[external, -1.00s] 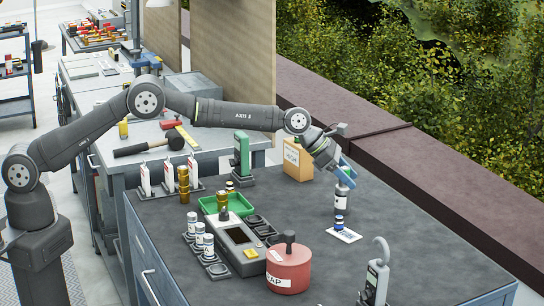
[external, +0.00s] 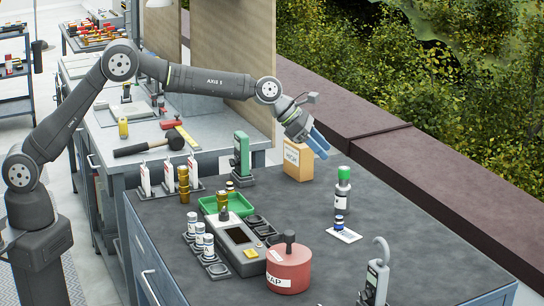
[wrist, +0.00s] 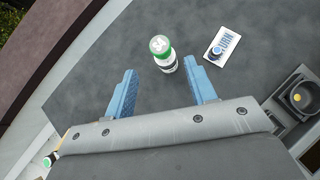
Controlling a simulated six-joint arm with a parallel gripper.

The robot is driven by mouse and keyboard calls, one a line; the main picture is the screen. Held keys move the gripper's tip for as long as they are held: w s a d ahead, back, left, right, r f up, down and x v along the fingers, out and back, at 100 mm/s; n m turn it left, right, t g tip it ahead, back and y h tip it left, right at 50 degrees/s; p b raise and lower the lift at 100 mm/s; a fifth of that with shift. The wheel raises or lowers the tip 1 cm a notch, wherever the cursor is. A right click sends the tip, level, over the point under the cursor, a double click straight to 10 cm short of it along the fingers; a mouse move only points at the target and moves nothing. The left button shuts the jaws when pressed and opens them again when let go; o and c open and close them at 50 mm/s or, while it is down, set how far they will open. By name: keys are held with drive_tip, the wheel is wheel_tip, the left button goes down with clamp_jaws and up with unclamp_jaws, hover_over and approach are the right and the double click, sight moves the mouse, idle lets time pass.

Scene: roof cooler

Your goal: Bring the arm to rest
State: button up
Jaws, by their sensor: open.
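My gripper (external: 312,140) is raised above the far part of the dark bench, near the tan box. It is open and empty, with its blue fingers apart in the wrist view (wrist: 160,88). A small bottle with a green cap (external: 343,186) stands upright on the bench, below and to the right of my gripper. In the wrist view the bottle (wrist: 163,58) shows beyond and between the fingertips, apart from them.
A white card (external: 344,235) with a small dark-blue vial (external: 339,222) is near the bottle. A red pot (external: 288,268), a grey device (external: 240,245), a green tray (external: 225,204) and a tan box (external: 298,160) stand on the bench (external: 430,235). The right side has free room.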

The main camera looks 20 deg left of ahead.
sight(348, 168)
drive_tip(key=x, duration=1)
drive_tip(key=shift+d+f, duration=0.25)
drive_tip(key=shift+w+d, duration=0.1)
drive_tip(key=shift+d, duration=0.05)
wheel_tip(348, 168, up, 4)
drive_tip(key=shift+f, duration=0.15)
drive_tip(key=s+r, duration=0.7)
drive_tip(key=s, duration=0.5)
drive_tip(key=s+a+f, duration=0.2)
drive_tip(key=a+f, duration=0.2)
drive_tip(key=a, duration=0.5)
drive_tip(key=s+a+f, duration=0.1)
drive_tip(key=a+f, duration=0.3)
drive_tip(key=a, duration=0.5)
drive_tip(key=shift+s+n, duration=0.4)
drive_tip(key=shift+d, duration=0.1)
drive_tip(key=w+d+r, duration=0.1)
drive_tip(key=d+r, duration=0.2)
drive_tip(key=d, duration=0.3)
drive_tip(key=w+d+r, duration=0.2)
drive_tip(key=d+r, duration=0.1)
drive_tip(key=d, duration=0.4)
drive_tip(key=shift+d+m, duration=0.35)
drive_tip(key=shift+m, duration=0.05)
